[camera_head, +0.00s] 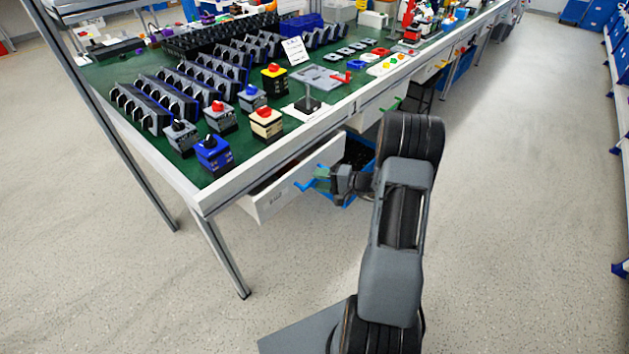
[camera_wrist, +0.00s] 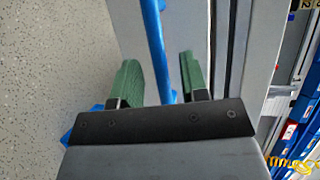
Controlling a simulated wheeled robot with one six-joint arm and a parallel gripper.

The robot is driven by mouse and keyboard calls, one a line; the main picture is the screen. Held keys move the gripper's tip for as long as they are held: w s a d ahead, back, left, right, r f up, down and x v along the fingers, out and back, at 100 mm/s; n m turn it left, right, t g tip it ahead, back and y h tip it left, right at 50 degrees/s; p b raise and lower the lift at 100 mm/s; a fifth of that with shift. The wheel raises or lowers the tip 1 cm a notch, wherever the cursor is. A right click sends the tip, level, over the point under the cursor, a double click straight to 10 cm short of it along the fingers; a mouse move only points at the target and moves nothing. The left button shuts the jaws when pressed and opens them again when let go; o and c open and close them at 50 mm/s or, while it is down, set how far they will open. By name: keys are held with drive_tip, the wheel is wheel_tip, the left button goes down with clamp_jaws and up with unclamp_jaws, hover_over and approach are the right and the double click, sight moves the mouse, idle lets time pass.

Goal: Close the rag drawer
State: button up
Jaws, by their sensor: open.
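A white drawer (camera_head: 277,196) under the near end of the green-topped workbench stands pulled out, with a dark gap above its front. The label on it is too small to read. It has a blue bar handle (camera_head: 304,186). My gripper (camera_head: 318,180) is at the handle, to the right of its left end. In the wrist view, my gripper (camera_wrist: 160,78) has its two green fingers apart, with the blue handle (camera_wrist: 157,45) running between them and a gap visible on both sides. The pale drawer front (camera_wrist: 190,28) is beside and behind the handle.
The workbench (camera_head: 240,178) holds rows of rotary switches and switch boxes. Another drawer with a green handle (camera_head: 391,104) is farther along. A blue bin (camera_head: 361,152) stands under the bench behind my gripper. The floor (camera_head: 520,230) to the right is clear.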

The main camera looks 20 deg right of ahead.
drive_tip(key=shift+x, duration=1.1)
clamp_jaws()
